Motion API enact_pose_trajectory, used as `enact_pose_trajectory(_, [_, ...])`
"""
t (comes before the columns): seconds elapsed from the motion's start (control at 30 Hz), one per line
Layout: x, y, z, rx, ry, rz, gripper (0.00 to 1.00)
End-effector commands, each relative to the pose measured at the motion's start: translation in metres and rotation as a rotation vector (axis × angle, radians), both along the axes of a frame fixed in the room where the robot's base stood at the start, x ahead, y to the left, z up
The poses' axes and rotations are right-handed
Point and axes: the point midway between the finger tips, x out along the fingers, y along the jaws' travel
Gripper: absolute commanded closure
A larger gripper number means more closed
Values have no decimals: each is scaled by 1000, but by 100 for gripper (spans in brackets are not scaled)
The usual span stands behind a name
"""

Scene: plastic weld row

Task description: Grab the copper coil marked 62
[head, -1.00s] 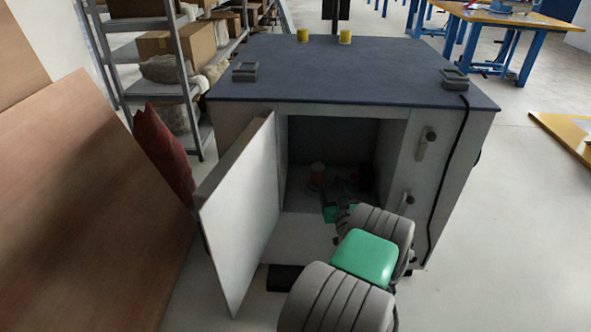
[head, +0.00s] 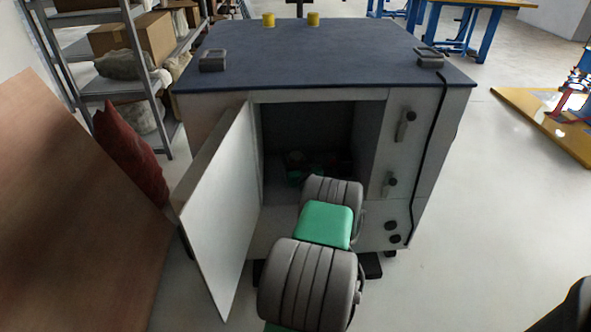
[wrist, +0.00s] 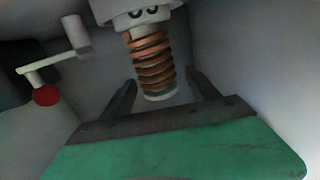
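In the wrist view, a copper coil (wrist: 152,60) is wound around a pale core between a white end piece (wrist: 130,14) and a small pale end cap. Dark marks on the white piece are cut off, so I cannot read a number. My gripper (wrist: 161,80) is open, its two dark fingers spread on either side of the coil's capped end. I see no clear contact. In the head view, my arm reaches into the open cabinet (head: 415,165), and the gripper and coil are lost in the dark interior.
The cabinet door (head: 215,205) stands open close to the left of my arm. A white lever with a red ball (wrist: 46,95) sits left of the coil in the wrist view. Pale cabinet walls are close around. A brown panel (head: 60,210) leans at the left.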

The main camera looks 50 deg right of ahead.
Motion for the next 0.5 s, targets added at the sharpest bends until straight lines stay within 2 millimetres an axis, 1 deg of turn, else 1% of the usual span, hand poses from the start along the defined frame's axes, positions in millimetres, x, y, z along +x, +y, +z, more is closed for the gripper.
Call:
enact_pose_trajectory(0.03, [0, 0, 0, 0, 0, 0, 36])
enact_pose_trajectory(0.07, [0, 0, 0, 0, 0, 0, 38])
enact_pose_trajectory(0.5, [-1, 0, 0, 0, 0, -1, 74])
